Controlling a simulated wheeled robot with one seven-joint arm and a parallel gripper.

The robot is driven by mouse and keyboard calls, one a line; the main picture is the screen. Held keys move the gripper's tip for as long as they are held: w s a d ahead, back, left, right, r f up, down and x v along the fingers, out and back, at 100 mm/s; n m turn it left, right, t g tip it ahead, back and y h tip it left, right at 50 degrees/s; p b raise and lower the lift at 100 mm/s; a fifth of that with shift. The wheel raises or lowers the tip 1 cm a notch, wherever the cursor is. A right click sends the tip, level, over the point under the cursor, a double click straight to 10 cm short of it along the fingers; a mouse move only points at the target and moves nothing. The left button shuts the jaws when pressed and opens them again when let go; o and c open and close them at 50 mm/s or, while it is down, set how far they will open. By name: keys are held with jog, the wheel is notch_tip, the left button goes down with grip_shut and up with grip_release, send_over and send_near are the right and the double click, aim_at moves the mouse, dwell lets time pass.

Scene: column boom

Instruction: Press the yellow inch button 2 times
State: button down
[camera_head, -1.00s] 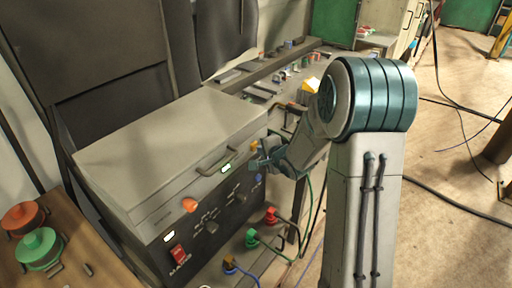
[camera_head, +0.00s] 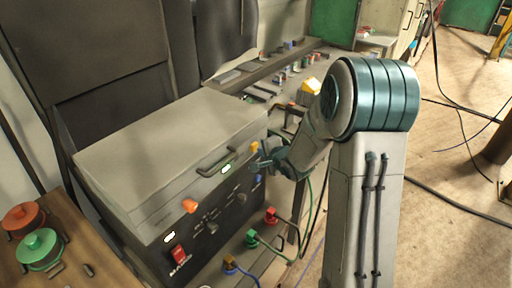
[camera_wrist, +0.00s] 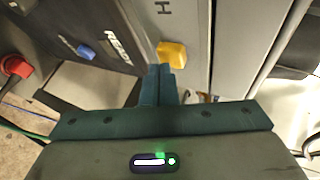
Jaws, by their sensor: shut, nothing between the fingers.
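The yellow inch button (camera_head: 254,147) sits at the right end of the front panel of the grey machine box (camera_head: 165,150). In the wrist view the yellow button (camera_wrist: 172,54) is just beyond my fingertips, slightly to their right. My gripper (camera_head: 256,165) is shut and empty, with its fingers together. In the head view its tips are just below the button. The fingers (camera_wrist: 160,70) point at the panel in the wrist view; a small gap to the button seems to show, but depth is hard to judge.
A blue button (camera_wrist: 86,52) is left of the fingers in the wrist view. The panel also has an orange knob (camera_head: 190,206), a red switch (camera_head: 178,254) and a handle (camera_head: 217,162) above. Red (camera_head: 271,215) and green (camera_head: 252,238) plugs with cables are below.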

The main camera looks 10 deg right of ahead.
jog(key=shift+s+d, duration=0.3)
jog(key=shift+d, duration=0.05)
jog(key=shift+s, duration=0.1)
jog(key=s+d+p, duration=0.1)
jog(key=s+d, duration=0.2)
jog(key=shift+s+d+p, duration=0.2)
jog(key=shift+d+p, duration=0.05)
jog(key=shift+p, duration=0.15)
jog(key=shift+f, duration=0.1)
dwell(2.4)
